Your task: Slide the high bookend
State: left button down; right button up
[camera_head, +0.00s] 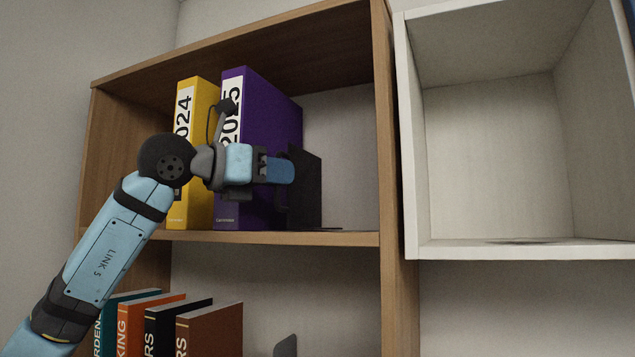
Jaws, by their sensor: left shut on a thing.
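The high bookend (308,190) is a black upright plate on the upper wooden shelf, just right of the purple binder marked 2025 (262,105). Its flat foot lies on the shelf board. My left gripper (290,172) comes in from the left, in front of the purple binder, and is shut on the bookend's upright plate. The gripper hides part of the bookend and part of the binder. Whether the bookend touches the binder cannot be told. My right gripper is not in view.
A yellow binder marked 2024 (196,100) stands left of the purple one. Free shelf lies right of the bookend, up to the wooden side panel (388,130). An empty white cabinet (490,160) hangs at right. Several books (210,330) and a grey bookend (286,346) stand below.

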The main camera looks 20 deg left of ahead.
pick_arm(q)
jog(key=a, duration=0.8)
jog(key=shift+w+r, duration=0.1)
jog(key=c, duration=1.2)
grip_release()
jog(key=shift+d, duration=0.15)
jog(key=shift+c, duration=0.2)
jog(key=shift+b, duration=0.3)
jog(key=b+v, duration=0.3)
jog(key=v, duration=1)
jog(key=shift+s+a, duration=0.25)
jog(key=shift+s, duration=0.1)
